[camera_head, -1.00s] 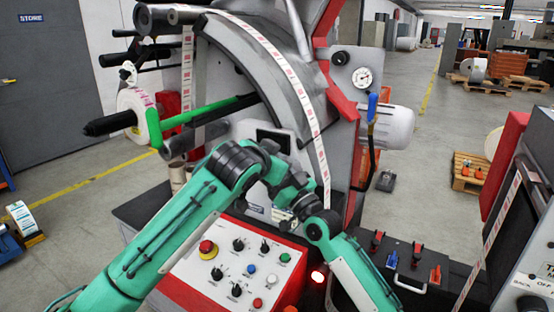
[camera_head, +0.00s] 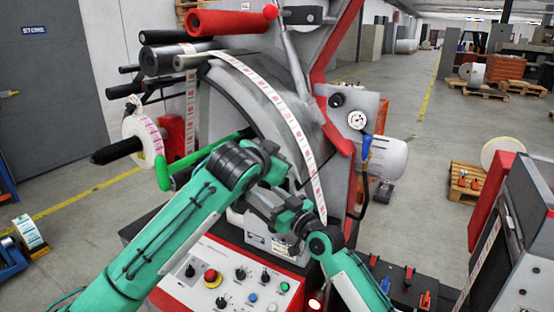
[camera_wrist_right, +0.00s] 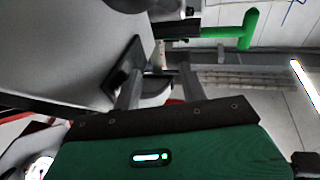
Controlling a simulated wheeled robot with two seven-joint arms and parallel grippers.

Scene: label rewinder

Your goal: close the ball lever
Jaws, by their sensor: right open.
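The ball lever is a grey metal rod (camera_head: 292,55) with a red ball (camera_head: 271,12) on its upper end. It stands nearly upright, leaning left, in front of the machine's red-edged upright. My right gripper (camera_head: 284,222) is low in front of the machine, well below the ball and apart from it; dark arm joints partly cover it. In the right wrist view its two fingers (camera_wrist_right: 160,80) are apart with nothing held between them. A grey curved machine surface fills the left of that view. The ball does not show there. My left gripper cannot be made out.
A green handle (camera_head: 165,172) sticks out at the left, near a label roll (camera_head: 143,138). A red roller (camera_head: 222,23) lies beside the ball. The control panel (camera_head: 236,285) is below. A blue-handled lever (camera_head: 366,146) stands at the right.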

